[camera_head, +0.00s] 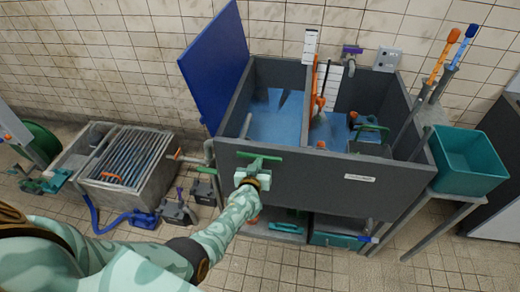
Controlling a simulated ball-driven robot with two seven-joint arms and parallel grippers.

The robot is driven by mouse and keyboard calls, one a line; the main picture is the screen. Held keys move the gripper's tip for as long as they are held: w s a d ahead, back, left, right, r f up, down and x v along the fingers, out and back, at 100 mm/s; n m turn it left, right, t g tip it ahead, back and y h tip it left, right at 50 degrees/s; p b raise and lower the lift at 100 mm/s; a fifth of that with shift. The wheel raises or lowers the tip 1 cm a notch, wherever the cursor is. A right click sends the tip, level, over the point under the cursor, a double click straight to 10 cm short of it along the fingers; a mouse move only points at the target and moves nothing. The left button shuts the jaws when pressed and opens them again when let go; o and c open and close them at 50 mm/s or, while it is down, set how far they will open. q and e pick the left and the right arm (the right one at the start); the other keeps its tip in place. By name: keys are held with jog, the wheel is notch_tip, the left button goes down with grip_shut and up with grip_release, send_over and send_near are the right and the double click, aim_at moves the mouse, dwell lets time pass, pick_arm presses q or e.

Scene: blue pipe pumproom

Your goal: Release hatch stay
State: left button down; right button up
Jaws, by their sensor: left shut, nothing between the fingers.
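A blue hatch lid (215,65) stands open and tilted at the left side of a grey tank (310,170). A thin grey rod (245,125) shows near the tank's left inner corner; I cannot tell whether it is the hatch stay. My left gripper (259,161) is shut and empty in front of the tank's front wall, near its top edge. It covers part of that wall, and I cannot tell whether it touches it. My right gripper is out of view.
The tank has two compartments with blue water (275,118). A teal bin (470,155) stands at the right beside orange and blue-handled poles. A grated concrete trough (125,165), a blue hose (110,222) and small pumps are at the left.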

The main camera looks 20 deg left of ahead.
pick_arm(q)
jog(key=shift+p+v, duration=0.35)
jog(key=shift+v, duration=0.9)
jog(key=shift+d, duration=0.15)
jog(key=s+d+f+m+g+h+b, duration=0.2)
jog(key=s+f+g, duration=0.1)
jog(key=s+f, duration=0.65)
jog(key=s+d+f+m+g+h+b, duration=0.2)
jog(key=s+f+g, duration=0.3)
jog(key=f, duration=0.7)
jog(key=s+a+f+m+g+b, duration=0.1)
jog(key=s+f, duration=0.4)
jog(key=s, duration=0.7)
jog(key=s+a+f+m+g+b, duration=0.1)
jog(key=s+f, duration=0.5)
jog(key=s, duration=0.7)
jog(key=s+a+f+m+g+b, duration=0.1)
jog(key=s+f+g+b, duration=0.3)
jog(key=s, duration=0.8)
notch_tip(320, 180, down, 2)
jog(key=shift+s+a+f+y+b, duration=0.15)
jog(key=shift+s+a+y+b, duration=0.25)
jog(key=shift+a+b, duration=0.5)
